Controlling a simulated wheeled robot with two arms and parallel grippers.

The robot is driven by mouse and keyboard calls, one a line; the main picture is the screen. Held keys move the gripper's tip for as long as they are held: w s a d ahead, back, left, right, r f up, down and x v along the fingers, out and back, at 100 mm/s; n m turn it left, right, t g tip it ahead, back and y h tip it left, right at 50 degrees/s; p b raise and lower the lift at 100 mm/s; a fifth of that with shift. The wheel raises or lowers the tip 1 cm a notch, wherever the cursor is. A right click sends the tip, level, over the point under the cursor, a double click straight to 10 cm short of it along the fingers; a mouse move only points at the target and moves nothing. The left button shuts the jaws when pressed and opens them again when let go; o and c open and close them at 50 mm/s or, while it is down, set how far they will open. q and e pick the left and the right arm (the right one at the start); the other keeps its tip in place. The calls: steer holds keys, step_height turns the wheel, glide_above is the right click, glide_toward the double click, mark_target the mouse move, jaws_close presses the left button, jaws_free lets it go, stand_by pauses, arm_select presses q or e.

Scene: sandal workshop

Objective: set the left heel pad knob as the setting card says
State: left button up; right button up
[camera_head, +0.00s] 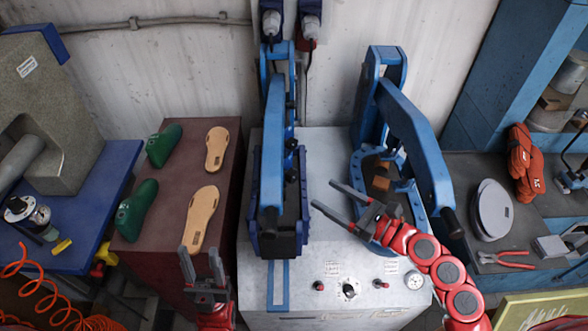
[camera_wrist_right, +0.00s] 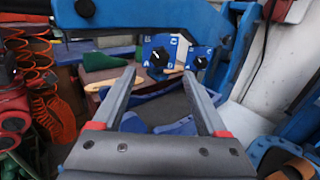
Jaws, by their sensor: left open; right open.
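Two black knobs on blue plates show in the right wrist view: a larger one (camera_wrist_right: 160,57) with white letters including A and B around it, and a smaller one (camera_wrist_right: 199,62) to its right. I cannot tell which is the left heel pad knob, and the exact settings are too small to read. In the head view, dark knobs (camera_head: 291,175) show on the right side of the left blue press (camera_head: 273,150). My right gripper (camera_head: 324,194) is open and empty, right of that press and apart from it. My left gripper (camera_head: 199,252) is open and empty by the brown table.
The right blue press (camera_head: 415,140) stands behind my right arm. A console (camera_head: 325,255) has small labels and knobs in front. Green lasts (camera_head: 137,208) and tan soles (camera_head: 203,215) lie on the brown table (camera_head: 165,230). A framed card (camera_head: 545,312), partly cut off, is lower right.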

mark_target(295, 176)
steer(key=p+x, duration=0.3)
steer(key=x, duration=0.7)
steer(key=shift+r+p, duration=0.1)
steer(key=shift+p, duration=0.2)
steer(key=shift+w+a, duration=0.2)
steer(key=shift+a, duration=0.15)
steer(key=shift+c, duration=0.3)
jaws_close()
